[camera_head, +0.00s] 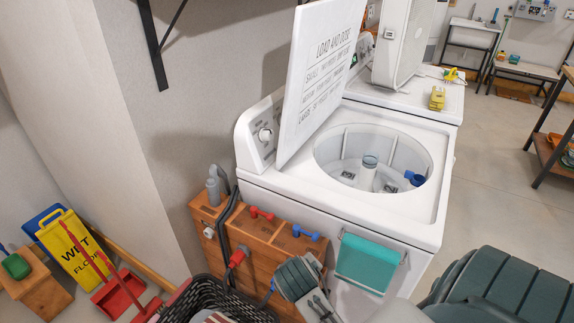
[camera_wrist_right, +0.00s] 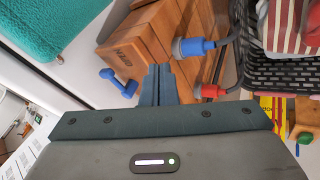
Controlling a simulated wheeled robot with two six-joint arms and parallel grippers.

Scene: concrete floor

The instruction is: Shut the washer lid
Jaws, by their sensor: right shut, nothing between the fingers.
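The white top-loading washer (camera_head: 262,190) stands against the wall. Its lid (camera_head: 318,75), printed with loading instructions, is raised and leans back toward the control panel. The drum (camera_head: 385,160) is open, with a pale central post and a small blue thing at its right side. My right gripper (camera_head: 322,306) is low in front of the washer, left of the hanging teal towel and well below the lid. In the right wrist view its fingers (camera_wrist_right: 156,72) are together and empty, in front of wooden crates. My left gripper is in neither view.
The teal towel (camera_head: 366,262) hangs on the washer's front. A white fan (camera_head: 405,45) and yellow clip (camera_head: 437,98) sit on the machine behind.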

